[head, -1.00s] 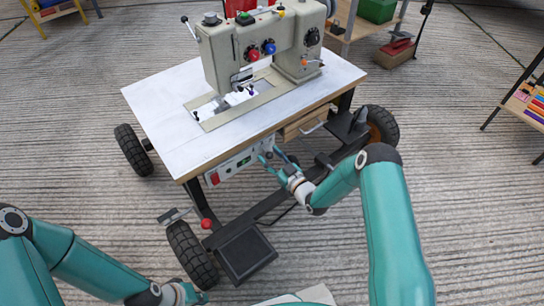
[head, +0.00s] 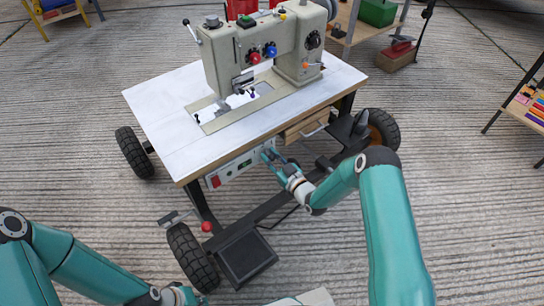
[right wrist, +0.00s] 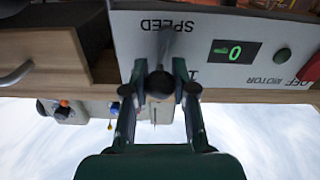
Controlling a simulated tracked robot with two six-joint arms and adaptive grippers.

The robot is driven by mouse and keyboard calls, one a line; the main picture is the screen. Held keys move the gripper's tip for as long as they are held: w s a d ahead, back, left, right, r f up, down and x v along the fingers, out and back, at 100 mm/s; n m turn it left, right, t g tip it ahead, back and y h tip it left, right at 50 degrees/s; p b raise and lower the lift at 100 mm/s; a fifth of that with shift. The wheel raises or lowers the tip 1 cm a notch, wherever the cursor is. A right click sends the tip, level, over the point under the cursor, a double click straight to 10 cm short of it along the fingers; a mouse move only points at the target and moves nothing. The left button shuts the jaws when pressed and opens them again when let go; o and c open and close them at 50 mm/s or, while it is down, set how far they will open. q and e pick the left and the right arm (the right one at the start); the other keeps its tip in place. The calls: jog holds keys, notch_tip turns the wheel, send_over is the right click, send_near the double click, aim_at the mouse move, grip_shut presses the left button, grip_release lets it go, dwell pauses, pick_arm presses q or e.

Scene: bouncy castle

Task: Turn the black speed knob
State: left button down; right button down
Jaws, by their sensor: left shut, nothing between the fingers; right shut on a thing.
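The sewing machine's grey control panel (head: 240,163) hangs under the front edge of the table. It also shows upside down in the right wrist view (right wrist: 205,25), with the word SPEED and a green display (right wrist: 235,51) reading 0. The black speed knob (right wrist: 160,84) sits below that word in the picture. My right gripper (right wrist: 158,74) is shut on the knob, one finger on each side. In the head view my right gripper (head: 270,155) is at the panel and hides the knob. My left gripper (head: 180,296) is low at the bottom edge, shut and empty, away from the table.
The sewing machine (head: 255,50) stands on the white tabletop (head: 170,110). A wooden drawer (head: 305,127) is right of the panel under the tabletop. A red button (head: 215,181) is at the panel's left end. Wheels (head: 192,258) and a foot pedal (head: 247,257) are below.

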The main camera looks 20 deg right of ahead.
jog(key=shift+s+a+f, duration=0.1)
jog(key=shift+a+f, duration=0.05)
jog(key=shift+a, duration=0.25)
dwell(0.5)
jog(key=shift+a+n, duration=0.15)
jog(key=shift+n, duration=0.45)
dwell(0.3)
jog(key=shift+s+a+f+n+b, duration=0.1)
jog(key=shift+a+n+b, duration=0.1)
jog(key=shift+n+b, duration=0.45)
jog(key=shift+s+a+f+n+b, duration=0.1)
jog(key=shift+a+n+b, duration=0.15)
jog(key=shift+n, duration=0.75)
jog(key=shift+s+a+f+n+b, duration=0.15)
jog(key=shift+n+b, duration=0.35)
jog(key=shift+n, duration=0.35)
jog(key=shift+w+r, duration=0.1)
jog(key=shift+r, duration=0.05)
jog(key=c, duration=0.9)
grip_release()
jog(key=shift+c, duration=0.2)
jog(key=shift+d, duration=0.1)
